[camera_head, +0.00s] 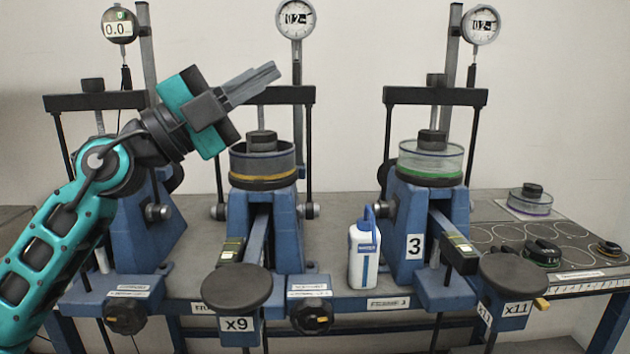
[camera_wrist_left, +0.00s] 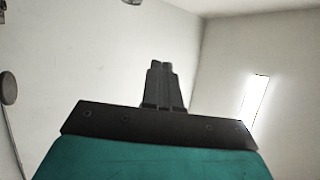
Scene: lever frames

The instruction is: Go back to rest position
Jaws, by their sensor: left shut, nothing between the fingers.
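My left arm comes in from the left in the head view. My left gripper (camera_head: 268,74) is shut and empty. It is raised in front of the left and middle lever frames and points up and to the right. In the left wrist view the gripper (camera_wrist_left: 161,66) shows its two fingers together, with pale wall and ceiling beyond them. My right gripper is in neither view.
Three blue lever frames stand along a grey bench, with dial gauges above: left (camera_head: 118,26), middle (camera_head: 296,19), right (camera_head: 480,24). A white water bottle (camera_head: 364,254) stands between the middle and right frames. Black weights (camera_head: 542,252) lie on the right-hand board.

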